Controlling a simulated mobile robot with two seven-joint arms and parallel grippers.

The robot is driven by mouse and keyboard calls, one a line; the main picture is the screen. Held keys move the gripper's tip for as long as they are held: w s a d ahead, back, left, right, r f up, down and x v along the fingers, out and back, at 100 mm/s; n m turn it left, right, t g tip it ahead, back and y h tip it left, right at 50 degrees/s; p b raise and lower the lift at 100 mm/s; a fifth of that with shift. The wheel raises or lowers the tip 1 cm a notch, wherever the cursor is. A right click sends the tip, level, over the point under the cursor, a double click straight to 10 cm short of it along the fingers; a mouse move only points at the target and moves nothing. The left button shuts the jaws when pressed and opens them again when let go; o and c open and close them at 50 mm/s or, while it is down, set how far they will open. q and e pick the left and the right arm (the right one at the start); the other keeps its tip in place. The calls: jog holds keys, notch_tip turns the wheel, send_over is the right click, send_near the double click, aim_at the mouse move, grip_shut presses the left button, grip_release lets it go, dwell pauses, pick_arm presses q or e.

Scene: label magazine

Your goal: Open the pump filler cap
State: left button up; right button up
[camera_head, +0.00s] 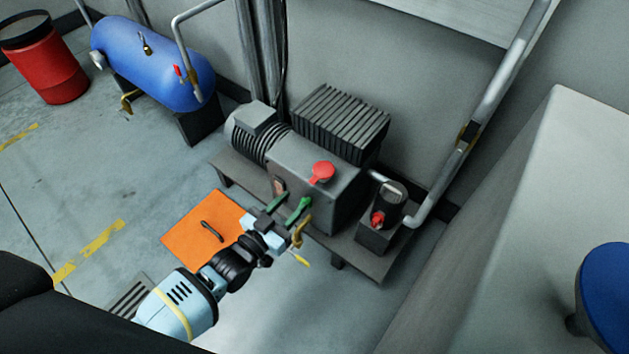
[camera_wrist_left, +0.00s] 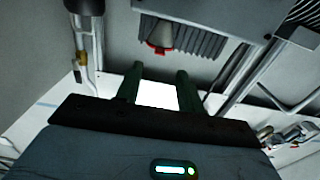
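The pump filler cap (camera_head: 322,171) is red and sits on top of the grey pump body (camera_head: 290,157). It appears closed. In the left wrist view, a red cap (camera_wrist_left: 158,49) shows on a grey neck beyond the fingertips, with the picture seeming upside down. My left gripper (camera_head: 294,200) has two green fingers held apart, with nothing between them. It is in front of the pump, short of the cap and apart from it. The fingers also show spread in the left wrist view (camera_wrist_left: 160,82). My right gripper is in neither view.
A finned block (camera_head: 339,125) stands behind the cap. A filter with a red valve (camera_head: 377,219) and a grey pipe (camera_head: 470,135) is on the right. A yellow-handled lever (camera_head: 300,260) is close beside my gripper. An orange plate (camera_head: 205,228) lies on the floor.

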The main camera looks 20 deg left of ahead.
pick_arm(q)
jog(key=b+x, duration=0.2)
jog(key=x, duration=0.5)
jog(key=shift+w, duration=0.3)
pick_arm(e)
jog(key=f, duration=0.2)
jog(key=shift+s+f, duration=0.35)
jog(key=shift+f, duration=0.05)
pick_arm(q)
jog(key=shift+d, duration=0.1)
jog(key=c, duration=0.7)
grip_shut()
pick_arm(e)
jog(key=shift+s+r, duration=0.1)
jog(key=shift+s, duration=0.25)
